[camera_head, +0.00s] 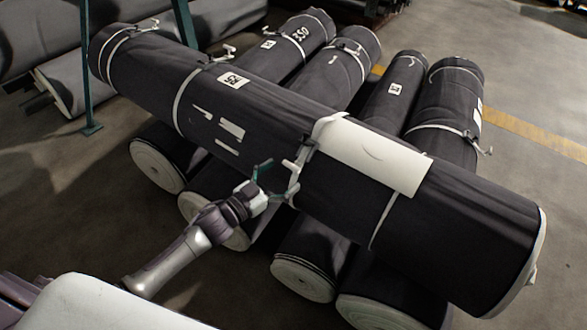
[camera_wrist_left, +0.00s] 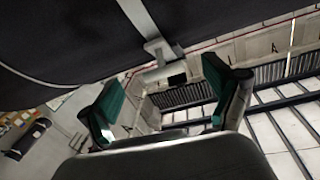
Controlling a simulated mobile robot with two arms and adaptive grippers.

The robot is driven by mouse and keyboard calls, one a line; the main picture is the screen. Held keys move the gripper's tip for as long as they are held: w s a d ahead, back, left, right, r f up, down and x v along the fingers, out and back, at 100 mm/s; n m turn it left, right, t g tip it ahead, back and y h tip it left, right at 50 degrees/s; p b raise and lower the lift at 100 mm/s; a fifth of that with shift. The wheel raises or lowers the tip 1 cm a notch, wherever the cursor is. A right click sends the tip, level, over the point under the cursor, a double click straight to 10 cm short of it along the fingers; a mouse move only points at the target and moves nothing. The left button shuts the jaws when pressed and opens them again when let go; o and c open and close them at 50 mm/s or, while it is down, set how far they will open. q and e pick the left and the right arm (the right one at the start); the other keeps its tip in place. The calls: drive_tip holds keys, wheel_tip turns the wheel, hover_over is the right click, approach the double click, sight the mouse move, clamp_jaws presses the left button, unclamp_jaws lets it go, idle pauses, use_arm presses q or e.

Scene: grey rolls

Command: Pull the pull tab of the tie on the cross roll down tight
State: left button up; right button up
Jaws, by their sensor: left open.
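The dark cross roll (camera_head: 265,110) lies across the top of several other rolls. Light ties go around it; the one nearest my gripper has a pale buckle and pull tab (camera_head: 297,165) on the roll's near side. In the left wrist view this tie's strap (camera_wrist_left: 138,16) runs down to a buckle, with the pull tab (camera_wrist_left: 164,72) hanging at its lower end. My left gripper (camera_head: 279,177) is open, its green-padded fingers close to the tab. In the left wrist view the tab is beyond and between the open fingers (camera_wrist_left: 167,98), apparently not gripped. My right gripper is not in view.
A white sheet (camera_head: 372,155) lies over the cross roll just right of the tie. Lower rolls (camera_head: 303,277) stick out below near my arm. A green post (camera_head: 85,70) stands at left. Bare floor (camera_head: 60,185) lies at left.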

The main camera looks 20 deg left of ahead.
sight(292, 169)
use_arm(q)
drive_tip(key=shift+x, duration=2.35)
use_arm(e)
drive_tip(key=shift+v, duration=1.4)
